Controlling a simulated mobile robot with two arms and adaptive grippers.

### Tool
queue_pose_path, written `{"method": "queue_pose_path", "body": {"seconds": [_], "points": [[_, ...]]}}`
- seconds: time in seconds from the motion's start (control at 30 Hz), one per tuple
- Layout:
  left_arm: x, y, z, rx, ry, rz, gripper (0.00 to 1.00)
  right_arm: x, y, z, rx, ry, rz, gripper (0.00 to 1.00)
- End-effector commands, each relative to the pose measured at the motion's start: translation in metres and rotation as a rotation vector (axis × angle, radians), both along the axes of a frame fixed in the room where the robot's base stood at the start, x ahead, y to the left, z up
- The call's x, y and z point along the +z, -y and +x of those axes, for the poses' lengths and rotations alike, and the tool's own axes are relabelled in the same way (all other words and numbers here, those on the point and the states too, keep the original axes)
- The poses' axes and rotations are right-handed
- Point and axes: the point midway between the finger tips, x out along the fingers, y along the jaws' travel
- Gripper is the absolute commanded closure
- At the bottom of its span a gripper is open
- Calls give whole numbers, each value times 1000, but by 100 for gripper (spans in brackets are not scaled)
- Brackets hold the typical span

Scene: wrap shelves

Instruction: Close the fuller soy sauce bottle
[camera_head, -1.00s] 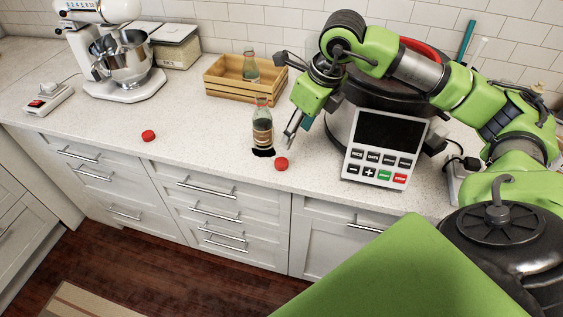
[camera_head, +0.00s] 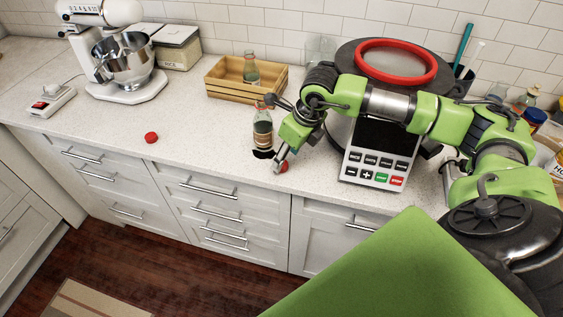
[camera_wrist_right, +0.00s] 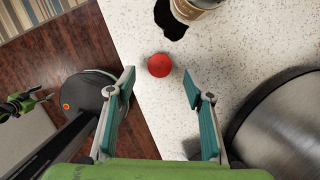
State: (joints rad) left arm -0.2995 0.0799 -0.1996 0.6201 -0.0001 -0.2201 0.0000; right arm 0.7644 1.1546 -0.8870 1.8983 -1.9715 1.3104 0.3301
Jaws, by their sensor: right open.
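A glass soy sauce bottle (camera_head: 262,132) with dark liquid stands uncapped on the counter; its lower part shows at the top of the right wrist view (camera_wrist_right: 203,3). A second, paler bottle (camera_head: 251,72) stands in the wooden crate. One red cap (camera_head: 284,167) lies near the counter's front edge, partly hidden by my right gripper (camera_head: 278,166). In the right wrist view this cap (camera_wrist_right: 159,65) shows just beyond and between the open, empty fingers (camera_wrist_right: 158,80). Another red cap (camera_head: 151,138) lies farther left. A green and black part at the wrist view's left edge may be my left gripper.
A black patch (camera_wrist_right: 171,22) lies at the bottle's base. The wooden crate (camera_head: 228,91) is behind the bottle. A large cooker with a keypad panel (camera_head: 376,168) stands close to the right. A stand mixer (camera_head: 125,82) is far left.

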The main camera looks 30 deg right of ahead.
Motion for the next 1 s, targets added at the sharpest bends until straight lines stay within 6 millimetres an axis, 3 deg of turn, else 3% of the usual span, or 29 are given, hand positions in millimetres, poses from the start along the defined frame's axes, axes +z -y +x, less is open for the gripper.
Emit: {"method": "queue_pose_path", "body": {"seconds": [0.07,0.23,0.6,0.63,0.73,0.77,1.0], "points": [[14,0,0,0,0,0,46,-7,-3,3,0,-4,2,53],[18,0,0,0,0,0,46,-28,-4,9,-1,-1,1,53],[17,0,0,0,-1,-1,46,-32,-4,10,0,1,0,53],[17,0,0,0,-1,-1,46,-32,-4,10,0,1,0,55],[17,0,0,0,-1,-1,46,-32,-4,10,0,1,0,78],[17,0,-1,0,-1,-1,46,-32,-4,10,0,1,0,81],[17,1,0,0,0,-1,46,-31,-4,10,0,1,0,81]]}}
